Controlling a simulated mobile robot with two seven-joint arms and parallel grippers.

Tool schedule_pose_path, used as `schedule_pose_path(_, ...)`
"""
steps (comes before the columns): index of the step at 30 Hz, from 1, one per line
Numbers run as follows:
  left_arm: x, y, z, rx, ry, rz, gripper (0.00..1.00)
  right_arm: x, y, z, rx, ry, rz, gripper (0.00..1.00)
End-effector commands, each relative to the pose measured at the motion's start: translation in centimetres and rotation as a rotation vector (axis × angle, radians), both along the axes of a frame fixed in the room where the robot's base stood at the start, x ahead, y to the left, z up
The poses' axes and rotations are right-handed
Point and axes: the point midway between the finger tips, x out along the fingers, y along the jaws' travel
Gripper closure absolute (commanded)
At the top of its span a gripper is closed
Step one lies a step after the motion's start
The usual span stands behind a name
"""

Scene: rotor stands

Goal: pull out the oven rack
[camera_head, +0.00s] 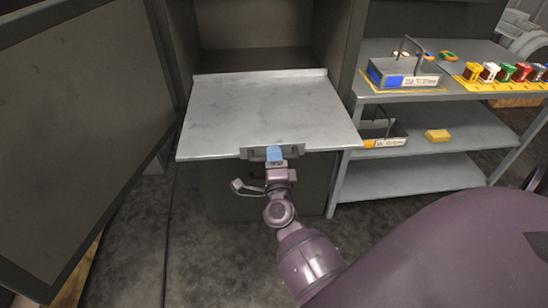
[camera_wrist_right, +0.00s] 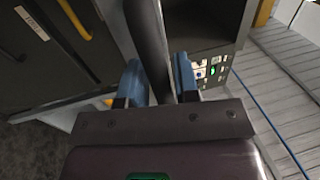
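The oven rack (camera_head: 262,105) is a flat grey metal sheet. It sticks well out of the front of the dark oven cabinet (camera_head: 337,60), with its back edge near the opening. A handle (camera_head: 296,151) sits at the middle of its front edge. My right gripper (camera_head: 274,153) is at this handle, its blue fingertips over it. In the right wrist view, a dark bar (camera_wrist_right: 148,35) runs between the two blue fingers (camera_wrist_right: 160,82), which close on it from both sides. My left gripper is out of view.
The open oven door (camera_head: 75,120) stands at the left. A grey shelf unit (camera_head: 420,175) at the right holds trays (camera_head: 403,75), a yellow block (camera_head: 437,135) and several coloured parts. The floor (camera_head: 140,250) in front is mostly clear, with a dark cable.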

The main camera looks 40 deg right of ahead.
Motion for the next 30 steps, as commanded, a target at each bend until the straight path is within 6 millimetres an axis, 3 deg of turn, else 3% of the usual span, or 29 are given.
schedule_pose_path(5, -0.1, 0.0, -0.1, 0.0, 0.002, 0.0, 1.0, -1.0, 0.6, -0.3, 0.001, 0.003, 0.0, 0.71)
schedule_pose_path(21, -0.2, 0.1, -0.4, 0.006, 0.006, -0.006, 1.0, -8.0, 4.9, -1.9, 0.0, 0.002, 0.0, 0.71)
schedule_pose_path(30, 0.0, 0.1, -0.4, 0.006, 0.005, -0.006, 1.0, -9.1, 5.6, -2.0, 0.0, 0.0, 0.0, 0.71)
